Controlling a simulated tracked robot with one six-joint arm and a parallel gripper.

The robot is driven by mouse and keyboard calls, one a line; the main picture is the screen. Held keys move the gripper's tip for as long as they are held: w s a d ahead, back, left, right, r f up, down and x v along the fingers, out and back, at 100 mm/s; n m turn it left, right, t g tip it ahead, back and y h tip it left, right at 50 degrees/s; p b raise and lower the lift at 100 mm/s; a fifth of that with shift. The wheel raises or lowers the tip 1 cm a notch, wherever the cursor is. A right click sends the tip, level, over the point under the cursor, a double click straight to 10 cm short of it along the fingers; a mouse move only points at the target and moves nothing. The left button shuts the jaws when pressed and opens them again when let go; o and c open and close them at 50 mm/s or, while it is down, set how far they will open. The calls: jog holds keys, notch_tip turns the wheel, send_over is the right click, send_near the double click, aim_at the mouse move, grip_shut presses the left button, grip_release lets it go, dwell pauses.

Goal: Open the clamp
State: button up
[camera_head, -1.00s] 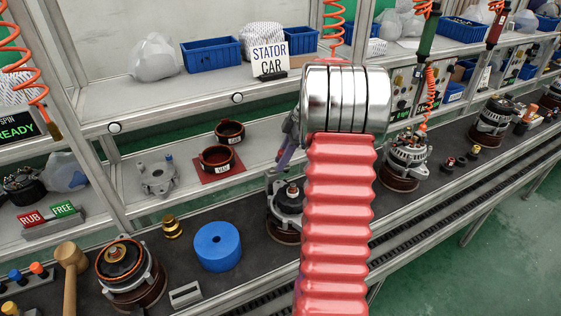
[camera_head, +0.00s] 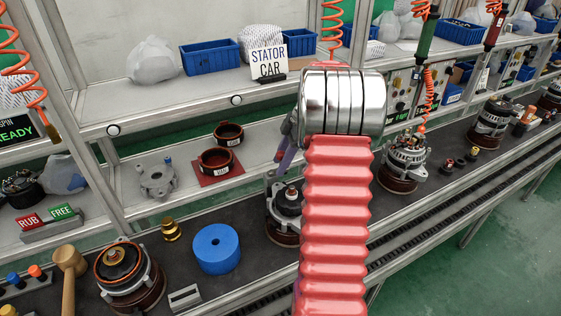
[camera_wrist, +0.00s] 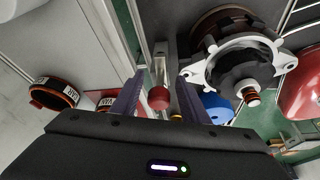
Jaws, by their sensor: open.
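In the wrist view a red knob (camera_wrist: 159,98) on a pale metal bar (camera_wrist: 160,68) shows between my fingers; it looks like the clamp's handle, but I cannot tell for sure. My gripper (camera_wrist: 156,84) is open, with one dark purple finger on each side of the knob and no visible contact. An alternator unit (camera_wrist: 236,62) with a grey housing is just to the right of the fingers. In the head view my gripper (camera_head: 287,153) is partly hidden behind my red arm, above the alternator unit (camera_head: 288,198). The clamp is not clear in that view.
Brown rings (camera_head: 216,160) and a grey housing (camera_head: 157,179) sit on the shelf behind. More alternators (camera_head: 404,158) stand to the right.

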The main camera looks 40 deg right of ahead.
jog(key=v, duration=1.3)
jog(key=shift+d+r, duration=0.2)
jog(key=shift+r, duration=0.15)
dwell(0.4)
